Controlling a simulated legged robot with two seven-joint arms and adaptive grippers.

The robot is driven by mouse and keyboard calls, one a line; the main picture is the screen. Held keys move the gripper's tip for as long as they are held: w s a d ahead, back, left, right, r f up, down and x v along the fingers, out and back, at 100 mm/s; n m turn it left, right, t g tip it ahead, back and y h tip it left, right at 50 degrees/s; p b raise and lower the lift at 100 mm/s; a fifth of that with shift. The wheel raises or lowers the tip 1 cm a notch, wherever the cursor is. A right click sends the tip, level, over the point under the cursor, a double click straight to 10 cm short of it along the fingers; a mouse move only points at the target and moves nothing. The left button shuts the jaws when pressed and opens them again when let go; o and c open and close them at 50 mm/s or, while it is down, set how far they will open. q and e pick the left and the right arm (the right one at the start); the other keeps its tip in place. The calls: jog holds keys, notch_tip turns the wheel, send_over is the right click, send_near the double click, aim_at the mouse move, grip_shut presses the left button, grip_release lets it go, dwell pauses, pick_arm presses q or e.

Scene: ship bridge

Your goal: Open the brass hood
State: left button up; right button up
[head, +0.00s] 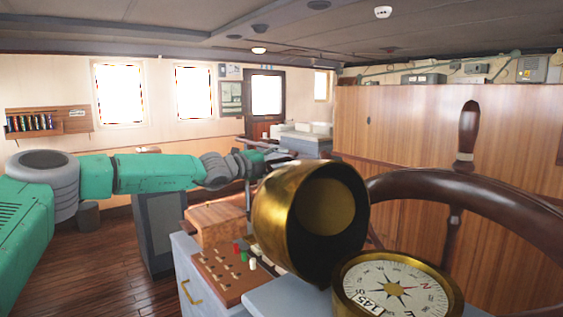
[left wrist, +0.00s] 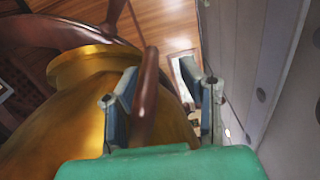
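The brass hood (head: 278,213) is tipped back beside the compass (head: 398,287), its open mouth facing me. The compass dial is uncovered. In the left wrist view the hood (left wrist: 72,115) fills the left side. My left gripper (head: 272,157) is at the hood's far side in the head view, its fingers partly hidden behind the hood. In the left wrist view my left gripper (left wrist: 160,92) has its fingers apart. A dark brown bar (left wrist: 146,90) shows between them, nearer the left finger; I cannot tell whether they touch. My right gripper is not in view.
The wooden ship's wheel (head: 470,190) stands behind and right of the compass. A control panel with small levers (head: 230,272) is left of the hood. A wooden box (head: 215,222) lies beyond it. Open floor (head: 100,265) shows at the left.

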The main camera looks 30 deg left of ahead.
pick_arm(q)
jog(key=shift+s+a+f, duration=0.1)
jog(key=shift+a, duration=0.45)
jog(key=v, duration=1.1)
jog(key=shift+s, duration=0.25)
jog(key=shift+d+f, duration=0.1)
jog(key=shift+d, duration=0.15)
